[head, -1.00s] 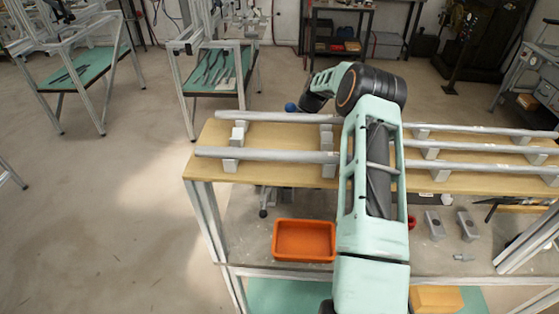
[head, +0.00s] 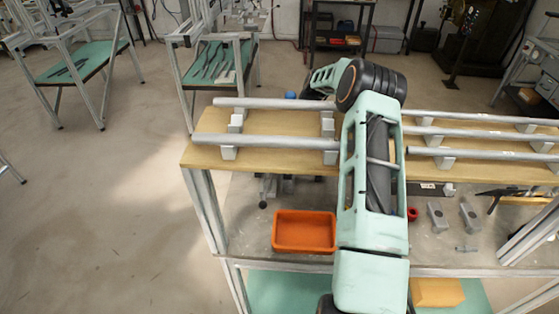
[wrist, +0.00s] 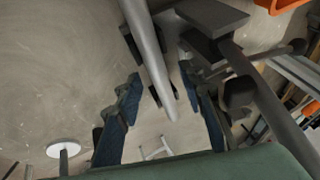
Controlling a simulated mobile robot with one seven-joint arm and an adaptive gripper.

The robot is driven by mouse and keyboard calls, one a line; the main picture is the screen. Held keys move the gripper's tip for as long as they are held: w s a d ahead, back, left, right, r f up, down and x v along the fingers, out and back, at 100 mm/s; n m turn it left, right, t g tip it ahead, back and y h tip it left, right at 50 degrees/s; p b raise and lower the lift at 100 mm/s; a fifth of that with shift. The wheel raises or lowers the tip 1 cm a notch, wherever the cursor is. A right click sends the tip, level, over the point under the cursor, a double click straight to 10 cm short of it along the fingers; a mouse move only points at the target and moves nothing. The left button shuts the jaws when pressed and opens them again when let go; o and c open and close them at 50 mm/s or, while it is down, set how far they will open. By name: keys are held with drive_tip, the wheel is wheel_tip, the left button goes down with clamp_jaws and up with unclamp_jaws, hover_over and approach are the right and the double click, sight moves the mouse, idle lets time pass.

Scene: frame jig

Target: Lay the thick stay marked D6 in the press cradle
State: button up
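Two grey stays lie across grey blocks at the left of the bench, a rear stay (head: 270,104) and a front stay (head: 265,142). The front one looks thicker. More stays (head: 480,132) lie on blocks at the right. I cannot read a D6 mark on any of them, nor tell which blocks are the press cradle. In the wrist view my gripper (wrist: 160,78) is open. A grey stay (wrist: 150,50) shows between its fingers, with its end visible; I cannot tell how far it is from them. My arm hides the gripper in the head view.
The wooden bench top (head: 210,158) carries the stays. An orange tray (head: 304,231) is on the lower shelf, with grey blocks (head: 438,217) to the right. The floor left of the bench is clear. A white round stool top (wrist: 63,147) shows in the wrist view.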

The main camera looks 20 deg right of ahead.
drive_tip(key=v, duration=1.2)
idle(0.4)
